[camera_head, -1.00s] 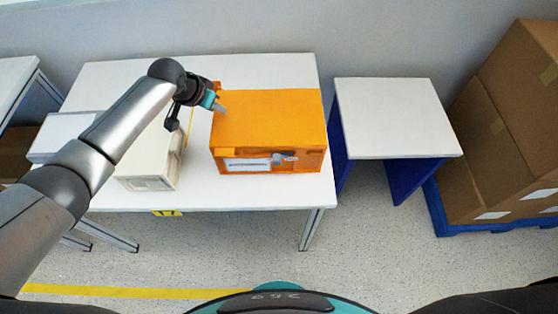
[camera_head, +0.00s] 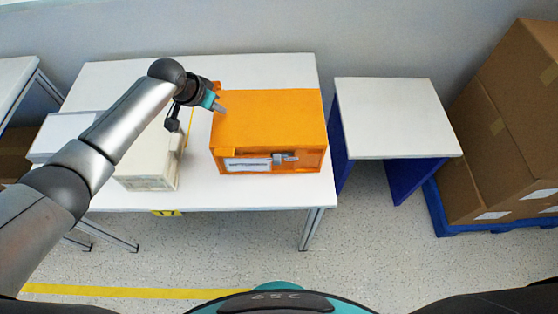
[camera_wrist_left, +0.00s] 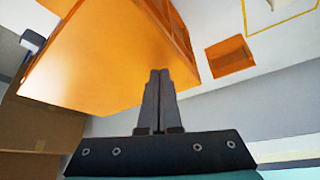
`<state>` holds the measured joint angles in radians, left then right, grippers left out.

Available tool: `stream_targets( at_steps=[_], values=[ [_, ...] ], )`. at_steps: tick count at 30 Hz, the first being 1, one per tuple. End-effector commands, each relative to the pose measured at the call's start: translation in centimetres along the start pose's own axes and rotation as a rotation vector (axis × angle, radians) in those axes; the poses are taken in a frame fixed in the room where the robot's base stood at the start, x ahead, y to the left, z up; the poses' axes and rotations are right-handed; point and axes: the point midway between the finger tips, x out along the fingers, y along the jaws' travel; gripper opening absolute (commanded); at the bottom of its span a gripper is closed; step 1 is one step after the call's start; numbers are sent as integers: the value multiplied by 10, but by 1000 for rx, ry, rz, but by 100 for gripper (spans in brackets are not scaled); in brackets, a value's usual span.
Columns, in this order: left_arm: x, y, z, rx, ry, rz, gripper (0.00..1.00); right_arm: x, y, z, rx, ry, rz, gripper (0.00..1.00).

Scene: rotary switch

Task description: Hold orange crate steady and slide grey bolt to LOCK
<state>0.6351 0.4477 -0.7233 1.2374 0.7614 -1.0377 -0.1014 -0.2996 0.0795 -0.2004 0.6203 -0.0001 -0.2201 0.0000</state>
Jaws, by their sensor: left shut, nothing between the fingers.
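The orange crate (camera_head: 268,118) stands on the white table, right of its middle. Its front face carries a white label panel and the grey bolt (camera_head: 280,159), which sits right of the label. My left gripper (camera_head: 219,107) is shut with nothing in it, at the crate's upper left edge. In the left wrist view its closed fingers (camera_wrist_left: 158,88) overlap the orange crate (camera_wrist_left: 105,55); I cannot tell whether they touch it. A grey and blue part (camera_wrist_left: 32,42) shows at the crate's far left there. My right gripper is not in view.
A beige box (camera_head: 147,168) stands on the white table (camera_head: 240,197) left of the crate, under my left arm. A smaller white table (camera_head: 392,115) with blue legs stands to the right. Cardboard boxes (camera_head: 500,140) are stacked at the far right.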

Motion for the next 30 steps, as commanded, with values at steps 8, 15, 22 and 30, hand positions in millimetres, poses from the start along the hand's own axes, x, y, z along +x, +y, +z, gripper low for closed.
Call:
stream_targets(
  at_steps=[8, 15, 22, 30],
  values=[
    [0, 0, 0, 0, 0, 0, 0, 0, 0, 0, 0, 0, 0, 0],
    [6, 0, 3, -1, 0, 0, 0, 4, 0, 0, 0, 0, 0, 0],
    [9, 0, 5, 0, 1, 0, 0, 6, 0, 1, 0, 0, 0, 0],
    [11, 0, 6, 0, 0, 0, 0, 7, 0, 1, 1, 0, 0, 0]
  ],
)
